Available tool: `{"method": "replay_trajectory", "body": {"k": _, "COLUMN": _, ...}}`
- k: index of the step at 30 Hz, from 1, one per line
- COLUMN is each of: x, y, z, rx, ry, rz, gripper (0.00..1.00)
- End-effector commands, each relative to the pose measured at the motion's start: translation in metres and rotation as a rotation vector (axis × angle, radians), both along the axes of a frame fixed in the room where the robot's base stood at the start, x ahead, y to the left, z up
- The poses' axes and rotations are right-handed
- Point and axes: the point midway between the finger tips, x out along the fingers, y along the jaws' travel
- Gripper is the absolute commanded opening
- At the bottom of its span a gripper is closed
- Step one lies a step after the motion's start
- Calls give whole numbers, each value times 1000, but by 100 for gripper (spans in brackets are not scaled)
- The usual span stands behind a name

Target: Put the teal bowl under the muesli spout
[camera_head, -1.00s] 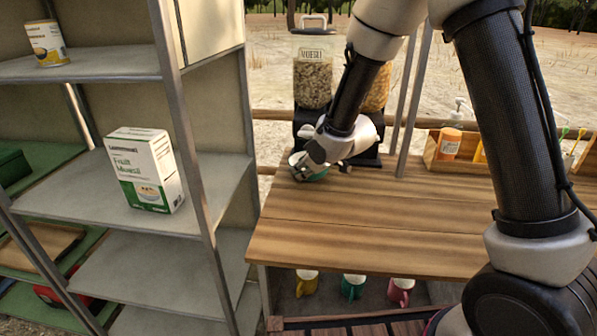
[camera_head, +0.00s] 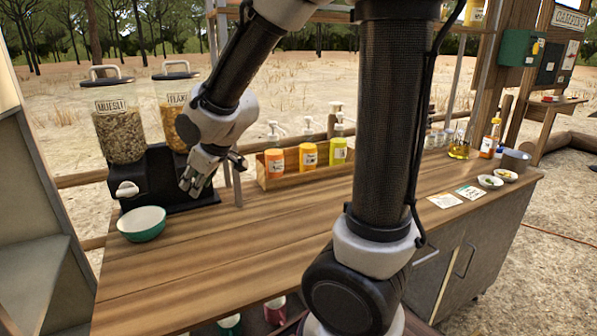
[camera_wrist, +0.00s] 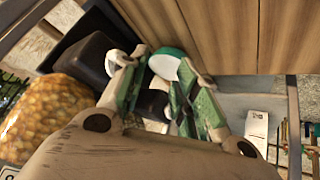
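The teal bowl (camera_head: 141,226), white inside, stands upright on the wooden counter at the front of the black dispenser base (camera_head: 160,180). It is just below the white knob (camera_head: 126,189) on the muesli side; I cannot tell whether it is exactly under the spout. The muesli container (camera_head: 119,133) is the left one of two. My gripper (camera_head: 197,181) is to the right of the bowl and above the counter, apart from it. In the wrist view the bowl (camera_wrist: 166,66) shows beyond the spread fingers of my gripper (camera_wrist: 158,98), with nothing between them.
The second container (camera_head: 172,120) stands right of the muesli. A wooden caddy (camera_head: 310,163) of pump bottles is right of my gripper. Cards (camera_head: 446,201) and small bowls (camera_head: 490,181) lie at the right. The counter's middle (camera_head: 230,240) is clear.

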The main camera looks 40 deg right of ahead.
Motion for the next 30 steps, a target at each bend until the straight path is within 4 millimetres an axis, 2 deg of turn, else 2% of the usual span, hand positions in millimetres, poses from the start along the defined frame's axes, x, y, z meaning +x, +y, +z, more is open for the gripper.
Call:
{"method": "replay_trajectory", "body": {"k": 1, "x": -21, "y": -31, "z": 21, "rx": 9, "ry": 21, "rz": -85, "gripper": 31}}
{"method": "replay_trajectory", "body": {"k": 3, "x": -58, "y": -68, "z": 39, "rx": 20, "ry": 79, "rz": -199, "gripper": 31}}
{"method": "replay_trajectory", "body": {"k": 6, "x": -116, "y": -107, "z": 57, "rx": 44, "ry": 159, "rz": -344, "gripper": 31}}
{"method": "replay_trajectory", "body": {"k": 9, "x": -169, "y": -129, "z": 67, "rx": 71, "ry": 225, "rz": -454, "gripper": 31}}
{"method": "replay_trajectory", "body": {"k": 13, "x": -216, "y": -141, "z": 71, "rx": 96, "ry": 286, "rz": -542, "gripper": 31}}
{"method": "replay_trajectory", "body": {"k": 15, "x": -229, "y": -143, "z": 72, "rx": 103, "ry": 304, "rz": -564, "gripper": 31}}
{"method": "replay_trajectory", "body": {"k": 18, "x": -237, "y": -144, "z": 72, "rx": 107, "ry": 316, "rz": -578, "gripper": 31}}
{"method": "replay_trajectory", "body": {"k": 30, "x": -236, "y": -144, "z": 72, "rx": 106, "ry": 317, "rz": -576, "gripper": 31}}
